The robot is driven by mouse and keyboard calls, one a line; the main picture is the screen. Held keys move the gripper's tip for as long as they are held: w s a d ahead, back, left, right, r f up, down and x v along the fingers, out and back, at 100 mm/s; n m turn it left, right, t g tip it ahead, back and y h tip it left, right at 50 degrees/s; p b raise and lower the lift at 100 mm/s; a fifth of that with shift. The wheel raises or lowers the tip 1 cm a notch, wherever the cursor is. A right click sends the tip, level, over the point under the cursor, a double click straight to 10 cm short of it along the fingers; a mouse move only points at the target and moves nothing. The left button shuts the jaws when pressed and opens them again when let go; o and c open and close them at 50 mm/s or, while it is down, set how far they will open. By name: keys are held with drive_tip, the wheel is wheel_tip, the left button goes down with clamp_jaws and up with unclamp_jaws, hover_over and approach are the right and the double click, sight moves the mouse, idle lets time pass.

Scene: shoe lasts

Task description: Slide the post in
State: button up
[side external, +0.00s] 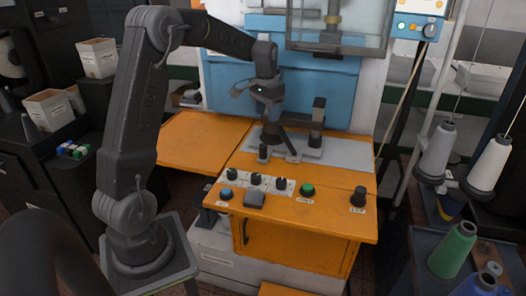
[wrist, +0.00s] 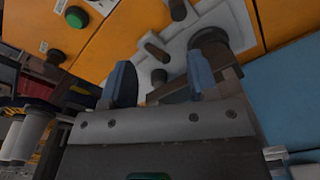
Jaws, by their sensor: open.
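My gripper (wrist: 163,80) is open, its two blue fingertips apart in the wrist view. In the side view my gripper (side external: 268,100) hangs above a pale grey plate (side external: 345,152) on the orange bench. On the plate a dark upright post (side external: 318,118) with a blocky top stands to the right of my gripper. A short dark peg (side external: 263,153) stands near the plate's front left. In the wrist view a round dark part (wrist: 208,36) and small dark pegs (wrist: 153,48) show beyond the fingertips. I cannot tell which piece is the post to slide, nor whether anything touches the fingers.
The orange bench (side external: 195,140) is bare to the left. Several knobs and a green button (side external: 307,190) line its front. A blue machine panel (side external: 225,85) rises behind, with a clear guard (side external: 335,25) above. Thread cones (side external: 437,150) stand at the right.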

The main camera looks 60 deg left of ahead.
sight(263, 145)
drive_tip(key=a+f, duration=0.1)
drive_tip(key=f, duration=0.4)
drive_tip(key=a+f, duration=0.1)
drive_tip(key=f, duration=0.5)
drive_tip(key=a+f, duration=0.1)
drive_tip(key=f, duration=0.4)
drive_tip(key=shift+w+a+f, duration=0.15)
drive_tip(key=shift+w+f, duration=0.05)
drive_tip(key=shift+w, duration=0.05)
drive_tip(key=shift+c, duration=0.5)
clamp_jaws()
